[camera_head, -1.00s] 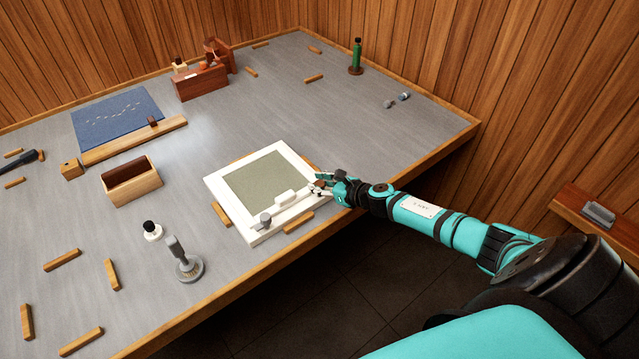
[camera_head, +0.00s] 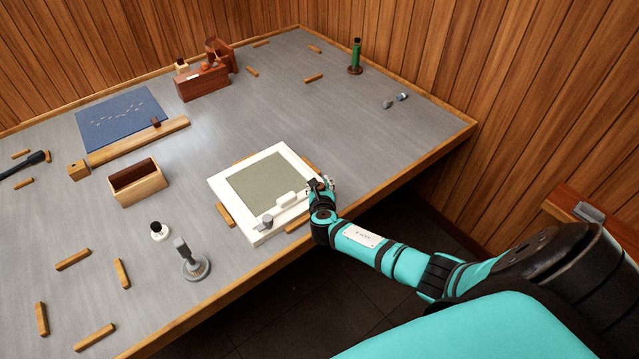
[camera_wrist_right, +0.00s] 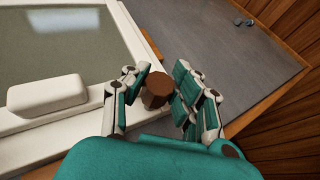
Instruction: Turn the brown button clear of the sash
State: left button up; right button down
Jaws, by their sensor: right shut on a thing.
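The white sash (camera_head: 232,201) with its grey-green pane (camera_head: 262,180) lies flat near the front edge of the table. A white block-shaped handle (camera_head: 286,199) sits on its near rail and shows large in the wrist view (camera_wrist_right: 47,96). A grey knob (camera_head: 267,221) stands at the near left corner. The brown button (camera_wrist_right: 157,88) is a small faceted piece beside the sash's right corner. My right gripper (camera_head: 325,184) is shut on it, with a finger on either side in the wrist view (camera_wrist_right: 160,85). In the head view the gripper largely hides the button. My left gripper is out of view.
Wooden strips (camera_head: 226,214) lie around the sash. A green bottle (camera_head: 356,56) stands far back.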

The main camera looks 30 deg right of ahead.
jog(key=shift+a+f+m+g+h, duration=0.15)
jog(key=shift+m+g+h, duration=0.45)
jog(key=shift+m+h, duration=0.35)
jog(key=shift+w+m+g+h+b, duration=0.1)
jog(key=shift+m+g+h+b, duration=0.5)
jog(key=shift+m+g+h, duration=0.3)
jog(key=m+g+h+b, duration=0.1)
jog(key=m+g+b, duration=0.1)
jog(key=m, duration=0.1)
jog(key=shift+g+h, duration=0.3)
jog(key=shift+h, duration=0.05)
jog(key=shift+m+g+h+b, duration=0.4)
jog(key=shift+m+g+b, duration=0.55)
jog(key=shift+g, duration=0.05)
jog(key=shift+r, duration=0.2)
jog(key=c, duration=1)
grip_release()
